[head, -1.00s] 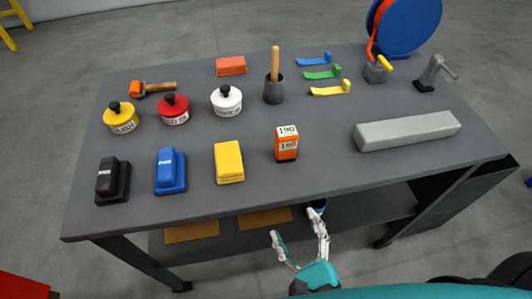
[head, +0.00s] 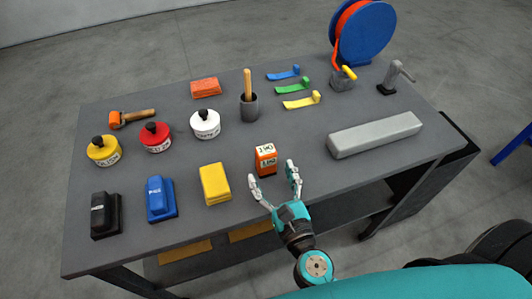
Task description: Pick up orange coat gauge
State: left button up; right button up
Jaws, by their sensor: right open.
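The orange coat gauge (head: 266,163) stands upright near the front middle of the grey table, with white labels reading 190 on its top and face. My right gripper (head: 275,180) is open, its two fingers pointing at the gauge from the front edge. The left finger is close to the gauge's lower left side and the right finger is off to its right. I cannot tell whether either finger touches it. My left gripper is not in view.
A yellow block (head: 215,184) stands left of the gauge, with a blue block (head: 160,198) beyond it. A long grey bar (head: 375,135) lies to the right. A cup with a wooden handle (head: 250,106) stands behind. Bare tabletop (head: 320,175) lies right of my gripper.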

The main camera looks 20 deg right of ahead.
aim_at(268, 164)
jog(key=w+p, duration=0.1)
jog(key=w, duration=0.2)
jog(key=w+p, duration=0.1)
jog(key=w, duration=0.1)
jog(key=shift+d+r+p, duration=0.1)
jog(key=shift+r+p, duration=0.2)
jog(key=shift+p, duration=0.05)
jog(key=shift+w+f, duration=0.15)
jog(key=shift+w, duration=0.1)
jog(key=c, duration=1.4)
